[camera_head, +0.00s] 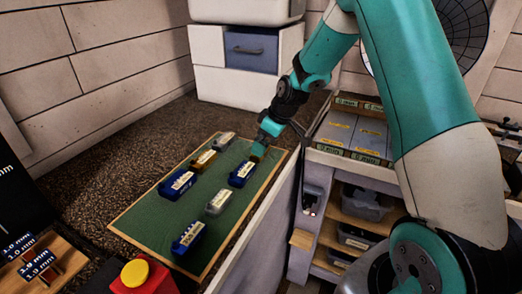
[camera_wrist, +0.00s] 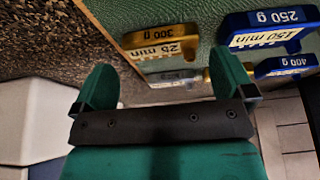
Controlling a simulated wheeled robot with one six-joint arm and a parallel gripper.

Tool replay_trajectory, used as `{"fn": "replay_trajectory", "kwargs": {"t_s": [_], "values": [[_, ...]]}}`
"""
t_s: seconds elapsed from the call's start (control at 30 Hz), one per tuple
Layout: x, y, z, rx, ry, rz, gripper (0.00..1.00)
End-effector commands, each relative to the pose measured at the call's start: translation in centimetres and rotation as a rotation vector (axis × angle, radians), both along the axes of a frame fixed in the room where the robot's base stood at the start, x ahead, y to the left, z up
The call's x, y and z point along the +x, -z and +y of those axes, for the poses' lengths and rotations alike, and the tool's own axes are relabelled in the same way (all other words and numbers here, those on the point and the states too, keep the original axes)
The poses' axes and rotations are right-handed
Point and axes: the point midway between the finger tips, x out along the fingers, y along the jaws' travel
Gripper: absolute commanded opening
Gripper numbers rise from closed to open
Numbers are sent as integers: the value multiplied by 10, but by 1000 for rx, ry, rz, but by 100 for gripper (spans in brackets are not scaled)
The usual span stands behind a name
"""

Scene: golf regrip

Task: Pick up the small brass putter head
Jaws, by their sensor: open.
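The small brass putter head (camera_head: 203,160) lies on the green mat (camera_head: 150,215) in the head view, near its far end. A silver head lies just beyond it and a blue one on its near side. In the wrist view, a brass-coloured head with an upside-down "300 g" label (camera_wrist: 163,42) lies on the mat beyond the finger tips. My gripper (camera_head: 262,147) is at the right edge of the mat, to the right of the brass head and apart from it. In the wrist view its green fingers (camera_wrist: 165,85) are spread wide, with nothing held between them.
Blue heads (camera_head: 242,174) and (camera_head: 188,237) and a silver head (camera_head: 218,201) also lie on the mat. The mat has a raised wooden edge. A red box with a yellow button (camera_head: 136,273) stands at the near left. A shelf unit (camera_head: 340,215) stands right of the mat.

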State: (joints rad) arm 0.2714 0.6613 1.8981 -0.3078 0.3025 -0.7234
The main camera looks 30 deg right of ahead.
Motion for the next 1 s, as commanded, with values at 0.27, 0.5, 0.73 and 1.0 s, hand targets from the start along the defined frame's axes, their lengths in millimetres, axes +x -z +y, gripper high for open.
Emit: {"fn": "replay_trajectory", "kwargs": {"t_s": [0.27,0.5,0.73,1.0], "values": [[12,30,10,0,0,1,100],[12,32,10,-1,0,1,100],[13,31,10,1,0,-1,54],[13,29,10,0,0,-1,54]]}}
